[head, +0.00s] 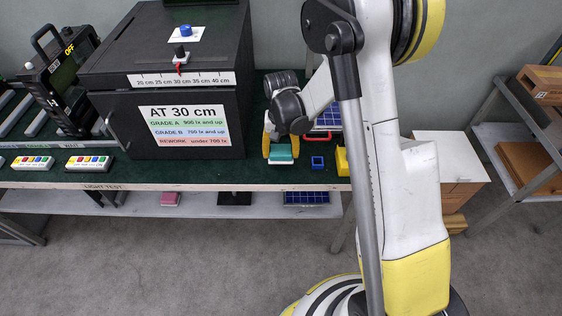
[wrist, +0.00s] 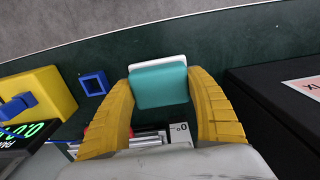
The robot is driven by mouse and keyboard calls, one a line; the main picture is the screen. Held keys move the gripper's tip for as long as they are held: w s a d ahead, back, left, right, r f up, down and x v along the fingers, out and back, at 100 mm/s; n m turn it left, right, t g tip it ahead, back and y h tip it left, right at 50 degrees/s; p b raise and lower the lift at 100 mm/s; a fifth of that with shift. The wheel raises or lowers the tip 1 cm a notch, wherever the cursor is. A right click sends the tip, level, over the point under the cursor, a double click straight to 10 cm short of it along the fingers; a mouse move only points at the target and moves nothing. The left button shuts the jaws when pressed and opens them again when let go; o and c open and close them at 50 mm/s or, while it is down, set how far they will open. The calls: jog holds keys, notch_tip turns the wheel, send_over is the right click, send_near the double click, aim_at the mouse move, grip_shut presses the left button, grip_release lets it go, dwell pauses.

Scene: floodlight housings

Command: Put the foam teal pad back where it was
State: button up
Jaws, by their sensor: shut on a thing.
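The teal pad (head: 281,152) shows between the yellow fingers of my gripper (head: 281,158), over the green bench top near its front edge. In the wrist view the teal pad (wrist: 159,85) fills the gap between the fingertips of my gripper (wrist: 162,88), which is shut on it. A white layer shows along the pad's far edge; I cannot tell whether it is part of the pad or a separate piece. How far the pad is above the bench is hard to tell.
A black test box (head: 165,95) stands left of my gripper. A small blue square frame (head: 317,162) and a yellow block (head: 342,160) are to the right.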

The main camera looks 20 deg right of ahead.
aim_at(281, 160)
jog(key=shift+f+b, duration=0.75)
jog(key=shift+f, duration=1.15)
jog(key=shift+f, duration=0.15)
jog(key=o, duration=1.1)
